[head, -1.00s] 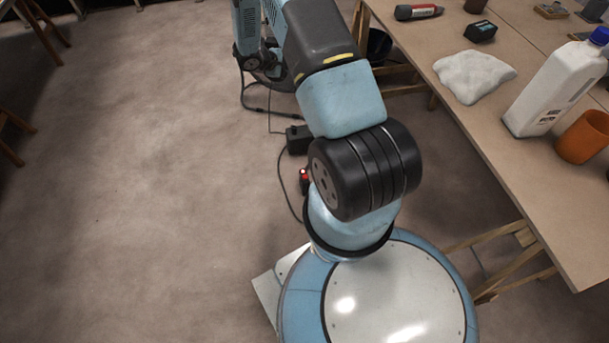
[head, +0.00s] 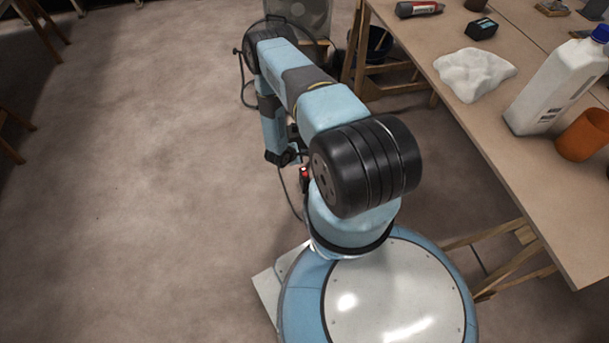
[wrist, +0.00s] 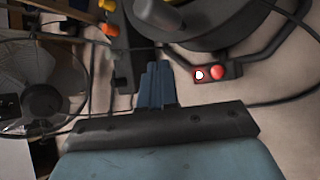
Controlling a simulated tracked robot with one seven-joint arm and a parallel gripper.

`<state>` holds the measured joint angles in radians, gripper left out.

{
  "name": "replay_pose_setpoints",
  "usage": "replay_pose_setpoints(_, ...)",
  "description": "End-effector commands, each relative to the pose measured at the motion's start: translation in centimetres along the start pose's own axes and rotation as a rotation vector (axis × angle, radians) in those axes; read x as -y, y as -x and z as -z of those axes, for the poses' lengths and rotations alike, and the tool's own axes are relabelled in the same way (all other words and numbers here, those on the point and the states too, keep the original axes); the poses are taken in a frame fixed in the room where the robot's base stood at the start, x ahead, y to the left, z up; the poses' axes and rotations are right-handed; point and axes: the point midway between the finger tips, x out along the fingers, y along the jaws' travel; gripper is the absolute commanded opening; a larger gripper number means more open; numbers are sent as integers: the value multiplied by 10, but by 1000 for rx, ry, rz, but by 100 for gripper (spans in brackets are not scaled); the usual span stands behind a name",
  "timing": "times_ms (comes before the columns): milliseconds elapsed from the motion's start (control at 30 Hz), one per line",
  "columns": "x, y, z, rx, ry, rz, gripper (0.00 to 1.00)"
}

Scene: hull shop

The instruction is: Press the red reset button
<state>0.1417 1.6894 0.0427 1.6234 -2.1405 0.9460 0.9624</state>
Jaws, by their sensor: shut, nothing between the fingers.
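A small dark box (wrist: 215,77) shows in the wrist view, up and to the right of my gripper. It bears a round red button (wrist: 217,72) and, left of it, a white disc with a red rim (wrist: 199,75). My gripper (wrist: 158,70) is shut and empty, its blue fingers close together. The fingertips appear left of the box and apart from the button. In the head view a small red spot (head: 305,172) on a dark part shows beside my arm; I cannot tell its details there.
A large dark rounded body (wrist: 215,22) stands behind the box in the wrist view, with cables around. A fan (wrist: 38,92) is at left.

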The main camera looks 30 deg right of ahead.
Motion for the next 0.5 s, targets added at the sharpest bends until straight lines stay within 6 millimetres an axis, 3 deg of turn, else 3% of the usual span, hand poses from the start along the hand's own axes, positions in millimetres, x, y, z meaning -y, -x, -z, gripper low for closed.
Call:
replay_pose_setpoints(100,24,-8,6,-18,18,5,0)
replay_pose_setpoints(200,32,-11,8,-26,24,6,0)
replay_pose_setpoints(500,34,-11,9,-28,26,6,0)
